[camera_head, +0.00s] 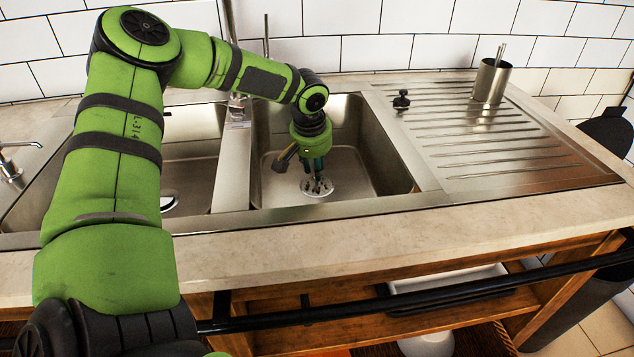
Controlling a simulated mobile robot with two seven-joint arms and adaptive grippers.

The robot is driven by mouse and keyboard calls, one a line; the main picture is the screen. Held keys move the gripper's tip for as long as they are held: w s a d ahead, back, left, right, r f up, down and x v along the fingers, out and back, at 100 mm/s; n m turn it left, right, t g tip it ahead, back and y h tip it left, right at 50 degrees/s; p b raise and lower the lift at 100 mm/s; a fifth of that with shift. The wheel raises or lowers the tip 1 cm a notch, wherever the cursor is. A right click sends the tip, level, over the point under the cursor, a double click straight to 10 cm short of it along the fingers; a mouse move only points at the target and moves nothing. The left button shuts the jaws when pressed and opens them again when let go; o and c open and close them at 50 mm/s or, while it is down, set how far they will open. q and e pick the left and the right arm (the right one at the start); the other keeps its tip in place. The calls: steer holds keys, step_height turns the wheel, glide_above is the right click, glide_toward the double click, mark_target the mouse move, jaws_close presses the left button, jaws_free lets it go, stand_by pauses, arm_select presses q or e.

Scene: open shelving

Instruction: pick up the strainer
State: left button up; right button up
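A pale round piece that looks like the strainer (318,191) lies at the drain on the floor of the right sink basin. Its middle is partly hidden by my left gripper (317,184), which reaches down into the basin right over it, fingers pointing down. The fingertips are small and dark against the piece. I cannot tell whether they touch it, or whether they are open or shut. My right gripper is not in view.
The right basin's steel walls (386,155) surround the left gripper. The left basin (188,173) lies beyond a divider, partly behind my arm. A small black knobbed object (401,99) and a metal cup (490,82) stand on the ridged drainboard (480,140). A black rail (420,300) runs along the front.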

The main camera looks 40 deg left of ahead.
mark_target(317, 183)
arm_select(q)
steer(key=x, duration=0.4)
steer(key=shift+w+a+f, duration=0.15)
steer(key=shift+w, duration=0.1)
jaws_close()
steer(key=shift+r, duration=0.2)
